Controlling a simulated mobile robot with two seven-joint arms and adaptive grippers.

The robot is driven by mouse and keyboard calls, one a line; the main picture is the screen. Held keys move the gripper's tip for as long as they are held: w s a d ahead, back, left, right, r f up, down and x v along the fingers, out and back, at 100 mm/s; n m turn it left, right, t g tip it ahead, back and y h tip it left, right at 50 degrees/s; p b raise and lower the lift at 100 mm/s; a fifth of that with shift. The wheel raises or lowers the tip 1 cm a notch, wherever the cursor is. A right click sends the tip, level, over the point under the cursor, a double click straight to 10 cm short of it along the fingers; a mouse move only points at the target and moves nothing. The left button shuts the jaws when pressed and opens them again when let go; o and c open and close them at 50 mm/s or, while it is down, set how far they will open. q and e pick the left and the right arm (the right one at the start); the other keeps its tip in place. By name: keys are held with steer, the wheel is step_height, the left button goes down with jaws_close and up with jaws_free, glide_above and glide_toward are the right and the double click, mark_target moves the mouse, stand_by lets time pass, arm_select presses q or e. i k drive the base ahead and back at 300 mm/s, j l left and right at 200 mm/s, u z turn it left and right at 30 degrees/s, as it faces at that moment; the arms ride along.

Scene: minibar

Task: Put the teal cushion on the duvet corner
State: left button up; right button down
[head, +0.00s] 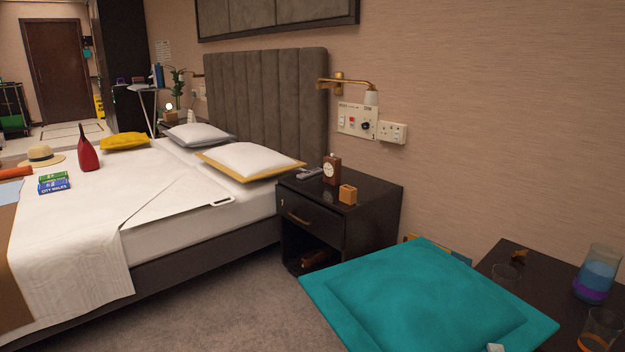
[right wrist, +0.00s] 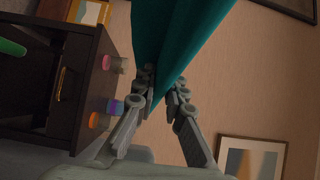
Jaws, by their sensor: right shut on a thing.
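The teal cushion (head: 425,298) is in the lower right of the head view, held up in front of the dark desk. My right gripper (right wrist: 164,90) is shut on an edge of the teal cushion (right wrist: 170,40) in the right wrist view. In the head view only a small pale tip of it (head: 495,348) shows at the cushion's near edge. The white duvet (head: 80,240) lies on the bed at the left, with one corner folded back near the pillows (head: 180,200). The cushion is apart from the bed. My left gripper is not in view.
Glasses (head: 597,275) stand on the desk at right.

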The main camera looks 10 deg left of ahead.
mark_target(188, 190)
steer(key=i+j+u, duration=0.2)
steer(key=u, duration=0.2)
steer(key=i+j+u, duration=0.1)
steer(key=i+u, duration=0.5)
steer(key=u, duration=0.2)
steer(key=i+u, duration=0.15)
steer(key=i, duration=0.25)
steer(key=i+l+u, duration=0.2)
steer(key=i, duration=0.15)
steer(key=i+l+u, duration=0.15)
steer(key=i, duration=0.25)
steer(key=i+l, duration=0.25)
steer(key=i, duration=0.2)
steer(key=i+l, duration=0.25)
steer(key=i, duration=0.2)
